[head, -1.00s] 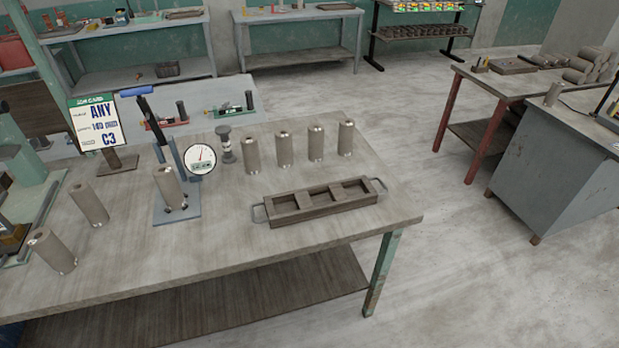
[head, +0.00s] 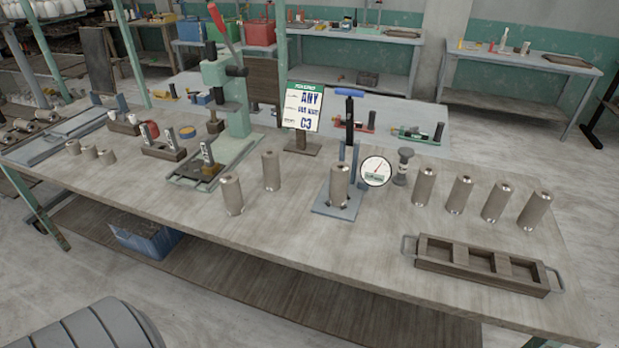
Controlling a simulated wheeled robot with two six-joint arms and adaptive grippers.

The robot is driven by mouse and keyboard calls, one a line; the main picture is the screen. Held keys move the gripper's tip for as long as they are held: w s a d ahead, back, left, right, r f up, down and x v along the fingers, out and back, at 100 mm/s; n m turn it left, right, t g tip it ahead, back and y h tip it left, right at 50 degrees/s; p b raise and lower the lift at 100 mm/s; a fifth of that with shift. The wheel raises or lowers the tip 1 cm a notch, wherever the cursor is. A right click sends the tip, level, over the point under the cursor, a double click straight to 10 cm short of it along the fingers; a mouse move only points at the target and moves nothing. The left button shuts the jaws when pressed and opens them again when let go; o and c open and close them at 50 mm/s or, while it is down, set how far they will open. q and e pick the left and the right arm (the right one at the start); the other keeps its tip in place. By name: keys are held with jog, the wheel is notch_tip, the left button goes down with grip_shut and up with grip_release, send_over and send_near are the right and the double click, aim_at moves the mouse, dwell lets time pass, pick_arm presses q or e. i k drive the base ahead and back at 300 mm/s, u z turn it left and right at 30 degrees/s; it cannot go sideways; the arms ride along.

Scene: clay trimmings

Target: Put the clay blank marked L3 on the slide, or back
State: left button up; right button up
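Several grey-brown clay cylinders stand upright on the long bench (head: 330,255). No L3 mark is legible on any of them. Two stand left of centre, a nearer one (head: 231,194) and a farther one (head: 271,171). Another cylinder (head: 340,186) stands on the blue-grey plate of a lever fixture (head: 336,211) beside a dial gauge (head: 376,171). A row of more runs to the right, from one cylinder (head: 424,187) to the end one (head: 535,209). A green press (head: 234,105) has a low bed (head: 192,178) in front; I cannot tell whether this is the slide. Neither gripper is in view.
An empty three-compartment tray (head: 427,265) with end handles lies at the bench's right front. A card (head: 304,107) showing "ANY" and "C3" stands behind the cylinders. Short cylinders (head: 89,152) and small racks (head: 164,150) sit at the left. The centre front edge is clear.

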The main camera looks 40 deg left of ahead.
aim_at(339, 170)
jog(key=u, duration=1)
